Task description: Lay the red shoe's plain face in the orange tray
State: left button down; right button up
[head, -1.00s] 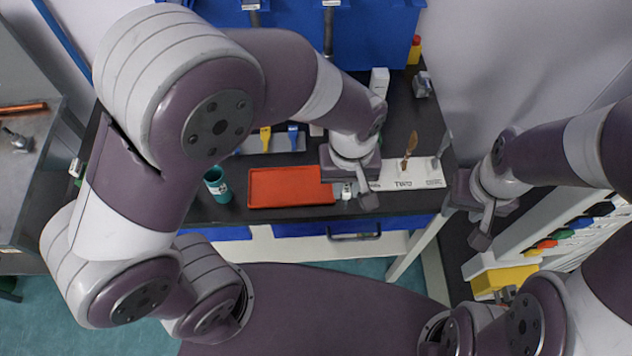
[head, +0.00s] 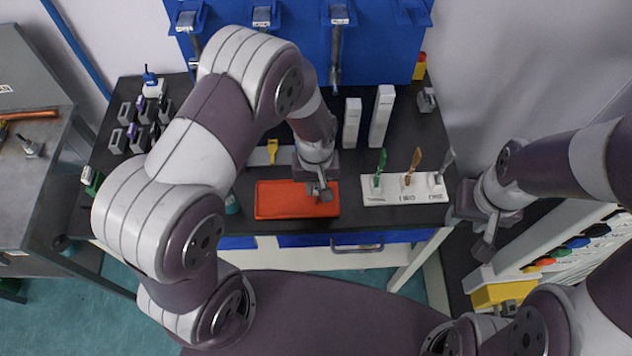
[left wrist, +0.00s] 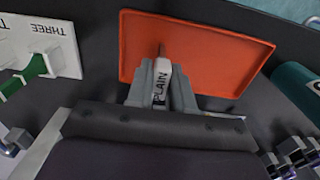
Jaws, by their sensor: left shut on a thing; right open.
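My left gripper (head: 322,192) is over the right part of the orange tray (head: 270,203). In the left wrist view it is shut on a narrow pale piece (left wrist: 161,86) lettered PLAIN, which I take to be the red shoe, though no red surface shows on it. A thin dark end sticks out past the fingertips over the tray (left wrist: 200,52). I cannot tell whether the piece touches the tray floor. No other item shows in the tray. My right gripper (head: 486,232) is open and empty at the right, away from the tray.
A white labelled rack (head: 404,190) with green, brown and grey upright tools stands right of the tray. A teal cup (head: 232,203) is at its left. A yellow-handled tool (head: 272,150) lies behind it. Two white blocks (head: 381,116) stand at the back.

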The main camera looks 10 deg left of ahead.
aim_at(315, 184)
pick_arm(q)
jog(key=shift+f, duration=0.15)
jog(key=c, duration=1)
grip_release()
jog(key=shift+r, duration=0.25)
notch_tip(315, 184, up, 12)
jog(key=b, duration=0.1)
jog(key=s+a+r+m+t, duration=0.1)
jog(key=s+a+m, duration=0.2)
jog(key=s+a, duration=0.4)
jog(key=shift+s+a+r, duration=0.25)
jog(key=shift+s+a, duration=0.05)
jog(key=shift+s, duration=0.55)
